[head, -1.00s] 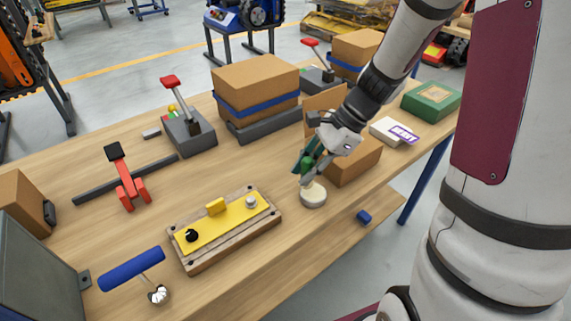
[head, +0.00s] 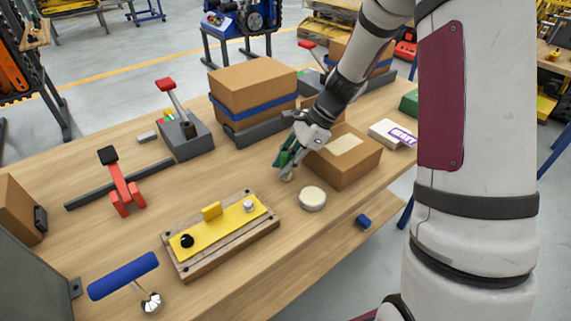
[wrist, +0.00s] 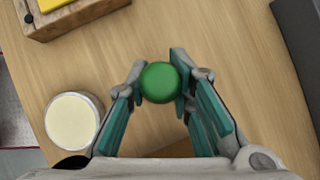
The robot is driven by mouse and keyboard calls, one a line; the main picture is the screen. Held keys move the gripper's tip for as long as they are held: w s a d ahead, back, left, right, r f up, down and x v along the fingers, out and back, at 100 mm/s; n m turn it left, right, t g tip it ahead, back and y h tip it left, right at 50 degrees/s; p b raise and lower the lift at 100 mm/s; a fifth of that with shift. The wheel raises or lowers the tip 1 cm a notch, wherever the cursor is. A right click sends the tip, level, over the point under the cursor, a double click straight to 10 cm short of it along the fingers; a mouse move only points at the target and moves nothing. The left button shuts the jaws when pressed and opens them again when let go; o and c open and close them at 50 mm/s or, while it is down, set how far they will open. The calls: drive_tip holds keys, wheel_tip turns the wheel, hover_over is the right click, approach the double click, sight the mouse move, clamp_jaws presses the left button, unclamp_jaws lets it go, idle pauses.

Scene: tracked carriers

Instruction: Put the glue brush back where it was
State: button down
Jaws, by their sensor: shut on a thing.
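The glue brush has a rounded green handle (wrist: 159,82), seen end-on between my fingers in the wrist view. My gripper (head: 288,165) is shut on it, and the pale lower end of the brush (head: 287,178) points down in the head view. I cannot tell whether its tip touches the table. A round pot (head: 312,198) with a cream top stands just right of and nearer than the brush in the head view. It is left of my gripper in the wrist view (wrist: 73,122), apart from the brush.
A cardboard box (head: 345,160) stands close to the right of my gripper. A wooden fixture with a yellow plate (head: 222,228) lies to the left. A strapped carton (head: 253,90) on a grey base is behind. A blue block (head: 363,221) lies near the front. Bare tabletop surrounds the brush.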

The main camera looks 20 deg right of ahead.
drive_tip(key=c, duration=1.8)
unclamp_jaws()
drive_tip(key=shift+f, duration=0.15)
drive_tip(key=shift+c, duration=0.2)
drive_tip(key=o, duration=0.4)
drive_tip(key=shift+o, duration=0.2)
